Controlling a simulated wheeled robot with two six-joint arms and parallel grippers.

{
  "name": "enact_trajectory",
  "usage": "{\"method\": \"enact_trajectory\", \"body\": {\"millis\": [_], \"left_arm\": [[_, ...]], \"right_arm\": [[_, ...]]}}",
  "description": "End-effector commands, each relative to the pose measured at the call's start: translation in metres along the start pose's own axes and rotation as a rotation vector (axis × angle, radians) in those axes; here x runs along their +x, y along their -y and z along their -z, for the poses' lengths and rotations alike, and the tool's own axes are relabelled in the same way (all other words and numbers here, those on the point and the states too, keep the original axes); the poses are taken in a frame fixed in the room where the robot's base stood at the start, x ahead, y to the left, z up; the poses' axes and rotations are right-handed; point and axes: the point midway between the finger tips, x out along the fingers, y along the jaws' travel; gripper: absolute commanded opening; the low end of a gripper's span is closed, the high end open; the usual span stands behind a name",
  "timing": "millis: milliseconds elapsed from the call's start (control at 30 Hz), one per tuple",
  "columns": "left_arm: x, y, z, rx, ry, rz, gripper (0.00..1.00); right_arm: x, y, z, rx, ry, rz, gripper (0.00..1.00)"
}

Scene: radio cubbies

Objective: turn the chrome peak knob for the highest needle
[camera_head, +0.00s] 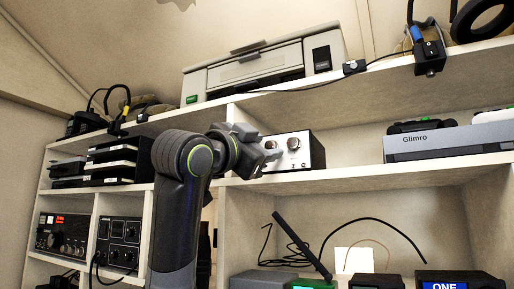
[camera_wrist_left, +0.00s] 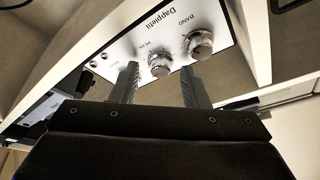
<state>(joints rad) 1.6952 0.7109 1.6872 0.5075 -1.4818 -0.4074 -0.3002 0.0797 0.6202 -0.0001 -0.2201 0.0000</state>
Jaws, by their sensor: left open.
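The chrome peak knob (camera_wrist_left: 160,66) is on the pale front panel (camera_wrist_left: 120,62) of a small box marked Dappletil. In the left wrist view it lies between the fingertips of my left gripper (camera_wrist_left: 158,74), with space on both sides. A second chrome knob, marked BAND (camera_wrist_left: 199,45), is just right of it, close to the right finger. In the head view, the box (camera_head: 317,152) stands on the upper shelf, and my left gripper (camera_head: 269,157) is in front of its left part. I cannot make out a meter needle. My right gripper is not shown.
Black stacked trays (camera_head: 120,158) stand left of my arm. A grey printer-like machine (camera_head: 262,70) is on the top shelf above the box. A Glimro unit (camera_head: 445,140) is on the right. Radios (camera_head: 62,235) fill lower cubbies.

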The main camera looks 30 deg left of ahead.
Motion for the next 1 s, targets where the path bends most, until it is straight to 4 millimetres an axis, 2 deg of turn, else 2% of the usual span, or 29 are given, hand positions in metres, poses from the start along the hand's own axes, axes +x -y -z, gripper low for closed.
{"method": "enact_trajectory", "body": {"millis": [133, 267, 500, 700, 833, 1000], "left_arm": [[-0.012, 0.000, -0.001, 0.000, -0.003, 0.003, 0.41], [-0.036, -0.002, -0.003, 0.003, -0.003, 0.005, 0.41], [-0.096, -0.002, -0.003, 0.003, -0.004, 0.007, 0.41], [-0.141, -0.002, -0.002, 0.001, -0.003, 0.004, 0.41], [-0.161, -0.001, -0.001, 0.001, -0.003, 0.003, 0.41], [-0.172, -0.001, 0.000, 0.000, -0.001, 0.000, 0.41]], "right_arm": [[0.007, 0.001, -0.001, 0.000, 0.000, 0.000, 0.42], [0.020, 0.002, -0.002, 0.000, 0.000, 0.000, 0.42], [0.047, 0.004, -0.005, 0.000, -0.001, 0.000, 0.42], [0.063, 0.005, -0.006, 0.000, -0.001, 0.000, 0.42], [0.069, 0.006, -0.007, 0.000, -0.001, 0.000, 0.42], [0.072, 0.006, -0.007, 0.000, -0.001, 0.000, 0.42]]}}
